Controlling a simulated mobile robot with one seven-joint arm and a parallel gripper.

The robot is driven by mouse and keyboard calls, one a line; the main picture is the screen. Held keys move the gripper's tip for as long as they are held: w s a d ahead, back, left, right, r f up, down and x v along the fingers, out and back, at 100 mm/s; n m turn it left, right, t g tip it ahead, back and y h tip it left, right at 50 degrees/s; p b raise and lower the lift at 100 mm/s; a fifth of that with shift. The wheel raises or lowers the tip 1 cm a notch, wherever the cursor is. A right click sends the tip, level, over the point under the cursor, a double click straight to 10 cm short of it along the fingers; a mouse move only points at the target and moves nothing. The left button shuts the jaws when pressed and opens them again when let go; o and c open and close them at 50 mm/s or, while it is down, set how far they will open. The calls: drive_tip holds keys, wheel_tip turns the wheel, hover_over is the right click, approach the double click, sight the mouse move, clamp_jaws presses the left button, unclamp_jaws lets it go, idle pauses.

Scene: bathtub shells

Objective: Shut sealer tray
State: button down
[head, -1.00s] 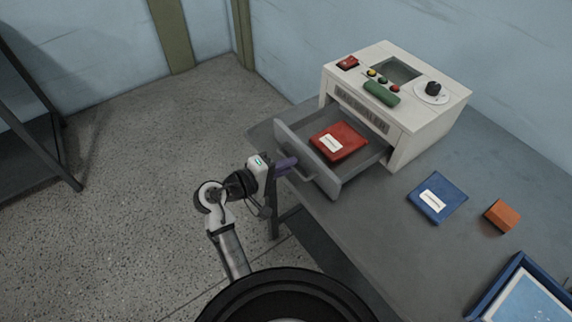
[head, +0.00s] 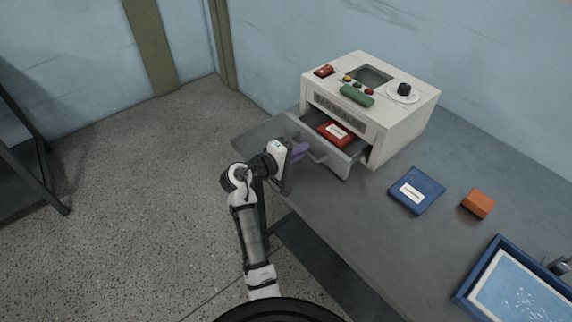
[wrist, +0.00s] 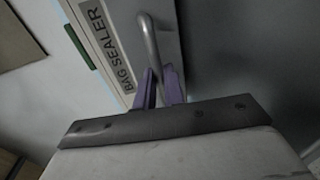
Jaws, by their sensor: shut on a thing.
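The bag sealer (head: 385,120) is a white box with a grey tray (head: 345,160) partly pulled out of its front. A red packet (head: 336,133) with a white label lies in the tray, its far part hidden inside the sealer. My gripper (head: 299,152) has purple fingers at the tray's front, shut on the tray's handle. In the wrist view, the fingers (wrist: 158,88) stand on either side of the grey curved handle (wrist: 150,40), next to the BAG SEALER label (wrist: 104,40).
A blue packet (head: 416,190), an orange block (head: 478,204) and a blue-rimmed tray (head: 462,298) are on the grey table (head: 350,220), right of my arm. A dark-framed rack (head: 30,160) stands at the far left. The floor between is clear.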

sight(324, 135)
drive_tip(key=x, duration=0.3)
drive_tip(key=r+x, duration=0.1)
drive_tip(key=x, duration=0.4)
drive_tip(key=shift+w+d+r+b, duration=0.3)
drive_tip(key=shift+d+r, duration=0.1)
drive_tip(key=shift+d, duration=0.05)
drive_tip(key=shift+w+d+r, duration=0.15)
drive_tip(key=shift+w+d, duration=0.05)
drive_tip(key=c, duration=1.5)
unclamp_jaws()
drive_tip(key=shift+w+d, duration=0.1)
drive_tip(key=shift+d, duration=0.1)
drive_tip(key=shift+a, duration=0.1)
drive_tip(key=b+v, duration=0.3)
drive_tip(key=v, duration=1)
drive_tip(key=shift+s+a, duration=0.25)
drive_tip(key=shift+a, duration=0.1)
